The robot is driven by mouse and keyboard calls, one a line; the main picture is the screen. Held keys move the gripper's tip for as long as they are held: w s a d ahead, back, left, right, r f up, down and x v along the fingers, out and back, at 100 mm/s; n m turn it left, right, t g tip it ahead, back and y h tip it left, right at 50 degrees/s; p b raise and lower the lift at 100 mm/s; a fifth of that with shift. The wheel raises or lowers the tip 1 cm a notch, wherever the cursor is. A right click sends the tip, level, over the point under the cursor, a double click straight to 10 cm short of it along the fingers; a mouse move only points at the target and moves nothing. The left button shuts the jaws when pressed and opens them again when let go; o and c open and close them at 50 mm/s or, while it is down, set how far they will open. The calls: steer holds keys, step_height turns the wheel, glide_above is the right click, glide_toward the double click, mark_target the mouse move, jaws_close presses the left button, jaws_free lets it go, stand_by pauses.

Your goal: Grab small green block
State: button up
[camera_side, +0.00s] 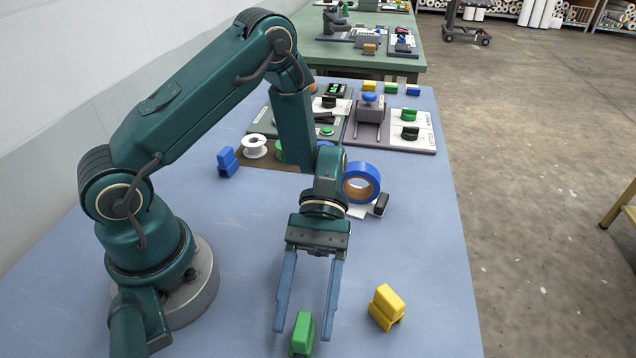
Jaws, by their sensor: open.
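The small green block (302,333) stands on the blue table top (420,270) near the front edge of the side view. My gripper (304,334) points down toward the table with its two long blue-grey fingers spread apart. In the picture the green block shows between the fingertips, closer to the left finger. I cannot tell from this one view whether the fingers reach down around it or hang above or behind it. No finger is seen touching it.
A yellow block (386,307) stands just right of the right finger. A blue tape roll (361,183), a dark stamp-like piece (381,204), a blue block (228,162) and a white spool (254,146) lie farther back. Control panels (424,145) fill the table's far end.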

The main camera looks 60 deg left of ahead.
mark_target(299, 349)
steer(key=shift+s+d+f, duration=0.1)
steer(key=shift+f, duration=0.2)
steer(key=shift+x, duration=2.4)
steer(key=shift+c, duration=0.3)
jaws_close()
